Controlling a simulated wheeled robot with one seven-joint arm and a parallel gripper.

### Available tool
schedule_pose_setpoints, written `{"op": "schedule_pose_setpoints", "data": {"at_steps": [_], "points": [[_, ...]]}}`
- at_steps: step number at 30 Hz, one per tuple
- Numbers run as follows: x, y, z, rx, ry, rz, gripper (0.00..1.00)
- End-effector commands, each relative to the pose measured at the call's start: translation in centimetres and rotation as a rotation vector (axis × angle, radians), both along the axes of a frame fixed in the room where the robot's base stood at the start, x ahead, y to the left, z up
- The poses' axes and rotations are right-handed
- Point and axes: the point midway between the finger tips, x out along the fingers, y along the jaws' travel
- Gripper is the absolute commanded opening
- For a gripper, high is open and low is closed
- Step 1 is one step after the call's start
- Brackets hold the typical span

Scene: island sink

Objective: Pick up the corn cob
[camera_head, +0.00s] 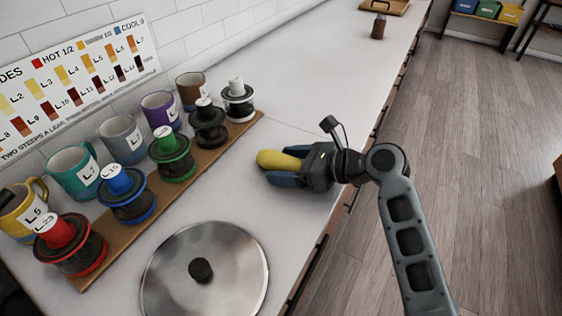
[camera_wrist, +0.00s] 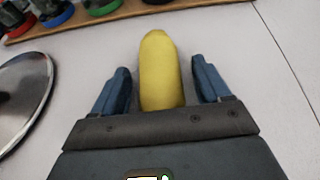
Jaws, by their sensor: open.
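The yellow corn cob (camera_head: 277,160) lies on the light countertop, with its far end sticking out past my gripper (camera_head: 277,166). In the wrist view the corn cob (camera_wrist: 161,70) lies lengthwise between the two blue fingers of my gripper (camera_wrist: 163,80). The fingers are open, with a visible gap on each side of the cob. The cob's near end is hidden behind the gripper body.
A round metal lid (camera_head: 228,268) with a black knob lies left of the gripper. A wooden board (camera_head: 128,228) holds several coloured spools, with labelled mugs (camera_head: 122,139) behind. A brown bottle (camera_head: 378,27) stands far back.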

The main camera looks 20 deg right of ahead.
Motion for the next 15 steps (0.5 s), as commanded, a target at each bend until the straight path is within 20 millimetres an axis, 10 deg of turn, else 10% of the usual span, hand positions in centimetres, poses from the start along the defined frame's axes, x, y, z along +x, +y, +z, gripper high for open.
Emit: {"op": "schedule_pose_setpoints", "data": {"at_steps": [5,15], "points": [[-0.01,0.02,-0.02,0.000,0.000,0.000,0.76],[-0.03,0.01,-0.01,0.000,0.000,0.001,0.43]]}}
